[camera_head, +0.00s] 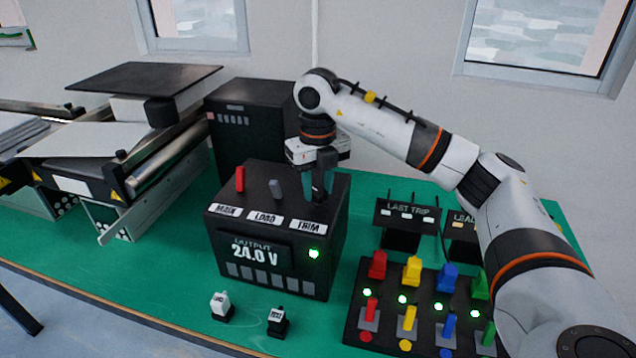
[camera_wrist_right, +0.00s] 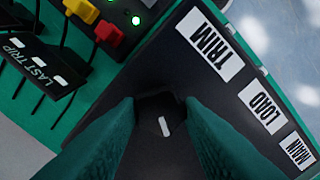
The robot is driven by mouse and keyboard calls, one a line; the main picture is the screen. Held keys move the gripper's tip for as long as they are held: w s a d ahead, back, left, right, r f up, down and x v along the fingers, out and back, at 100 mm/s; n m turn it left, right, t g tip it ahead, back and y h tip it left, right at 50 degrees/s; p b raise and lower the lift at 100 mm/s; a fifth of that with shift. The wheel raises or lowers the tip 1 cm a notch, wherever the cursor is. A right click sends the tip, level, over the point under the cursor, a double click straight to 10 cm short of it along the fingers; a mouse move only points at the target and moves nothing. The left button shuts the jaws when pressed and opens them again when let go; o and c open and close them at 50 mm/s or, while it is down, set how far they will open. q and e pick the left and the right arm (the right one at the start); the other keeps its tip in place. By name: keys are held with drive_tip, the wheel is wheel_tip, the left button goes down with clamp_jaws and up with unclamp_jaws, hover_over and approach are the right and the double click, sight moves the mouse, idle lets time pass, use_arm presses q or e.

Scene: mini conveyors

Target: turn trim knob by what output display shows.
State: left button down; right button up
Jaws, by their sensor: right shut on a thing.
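The black control box (camera_head: 222,215) stands on the green table, its top labelled MAIN, LOAD and TRIM. Its output display (camera_head: 256,251) reads 24.0 V, and a green lamp (camera_head: 314,253) glows beside it. My right gripper (camera_head: 318,190) points down onto the box top behind the TRIM label (camera_head: 306,226). In the right wrist view its green fingers (camera_wrist_right: 160,112) are shut on the dark trim knob (camera_wrist_right: 158,108), which has a white pointer mark. My left gripper is not in view.
A panel of coloured switches (camera_head: 352,318) is at right, below the LAST TRIP sign (camera_head: 408,212). Conveyors fill the left.

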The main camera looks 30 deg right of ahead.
sight(318, 191)
idle(0.5)
drive_tip(key=o, duration=1)
drive_tip(key=shift+r, duration=0.15)
drive_tip(key=shift+r, duration=0.3)
wheel_tip(318, 191, up, 11)
drive_tip(key=p, duration=0.1)
